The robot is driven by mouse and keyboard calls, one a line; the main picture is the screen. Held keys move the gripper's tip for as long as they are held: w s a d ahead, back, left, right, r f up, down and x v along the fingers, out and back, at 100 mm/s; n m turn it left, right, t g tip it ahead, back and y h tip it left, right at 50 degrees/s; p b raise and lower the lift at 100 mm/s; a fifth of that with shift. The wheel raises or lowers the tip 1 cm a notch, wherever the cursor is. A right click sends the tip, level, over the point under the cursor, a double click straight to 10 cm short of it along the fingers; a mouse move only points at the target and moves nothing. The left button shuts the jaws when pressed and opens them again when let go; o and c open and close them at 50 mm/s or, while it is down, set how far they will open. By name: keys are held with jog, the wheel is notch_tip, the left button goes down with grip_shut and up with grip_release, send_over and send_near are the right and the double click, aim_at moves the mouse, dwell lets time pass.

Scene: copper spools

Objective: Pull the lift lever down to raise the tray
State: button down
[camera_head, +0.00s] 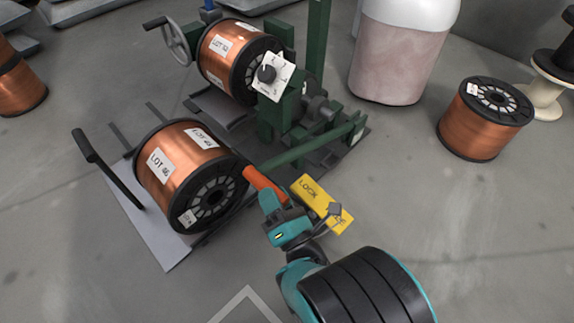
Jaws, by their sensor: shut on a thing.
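The lift lever shows as a long green bar (308,148) with an orange grip (259,181) at its near end, low beside the machine. My teal gripper (269,199) is shut on the orange grip and hides its tip. A flat grey tray (152,238) lies at or close to the floor at the lower left. A copper spool (180,162) marked LOT 46 lies on its side on the tray and covers much of it. I cannot tell the exact gap between tray and floor.
A second spool (219,58) hangs in the green stand (318,45), by a handwheel (176,43). A yellow LOCK tag (308,190) is beside my gripper. A white bin (401,50) and another spool (480,122) stand right; floor between is clear.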

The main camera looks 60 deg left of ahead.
jog(key=f, duration=0.3)
jog(key=f+b, duration=0.1)
jog(key=shift+s+d+f, duration=0.2)
jog(key=shift+d+f, duration=0.15)
jog(key=shift+f, duration=0.05)
jog(key=c, duration=0.8)
grip_release()
jog(key=shift+s+a+r, duration=0.1)
jog(key=shift+s, duration=0.05)
jog(key=shift+r, duration=0.1)
